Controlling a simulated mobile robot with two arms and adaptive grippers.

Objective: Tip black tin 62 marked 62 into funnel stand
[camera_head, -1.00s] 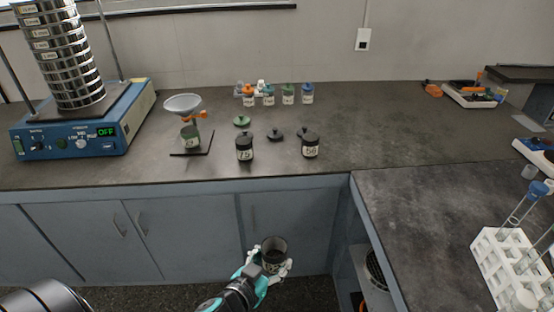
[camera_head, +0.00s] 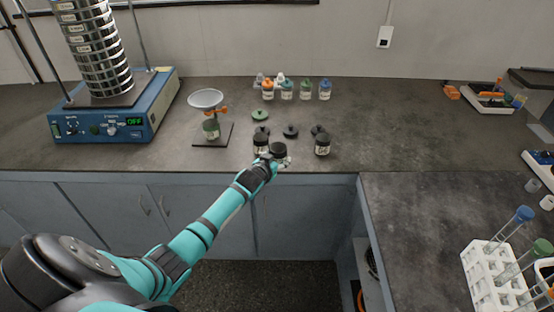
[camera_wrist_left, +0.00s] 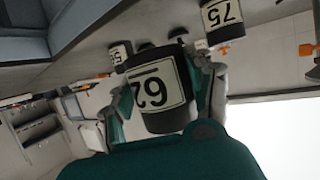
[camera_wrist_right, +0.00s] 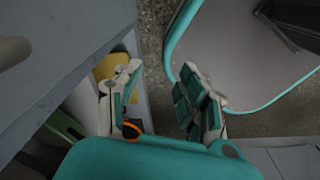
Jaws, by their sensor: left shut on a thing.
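Black tin 62 (camera_head: 279,150) is held in my left gripper (camera_head: 272,160) at the front edge of the bench, close to tin 75 (camera_head: 260,148). In the left wrist view the tin (camera_wrist_left: 158,92) shows its 62 label upside down in the picture, with a finger on each side. The funnel stand (camera_head: 227,134) is to the left and farther back; its pale funnel (camera_head: 206,98) sits above a green-labelled jar (camera_head: 211,129). My right gripper (camera_wrist_right: 160,103) shows only in its wrist view, with fingers apart and nothing between them.
Tin 50 (camera_head: 322,146) stands right of tin 62. A black lid (camera_head: 290,130) and a green lid (camera_head: 260,115) lie behind. Several coloured-cap jars (camera_head: 305,91) stand at the back. The sieve shaker (camera_head: 118,118) is far left. A tube rack (camera_head: 492,275) is at right.

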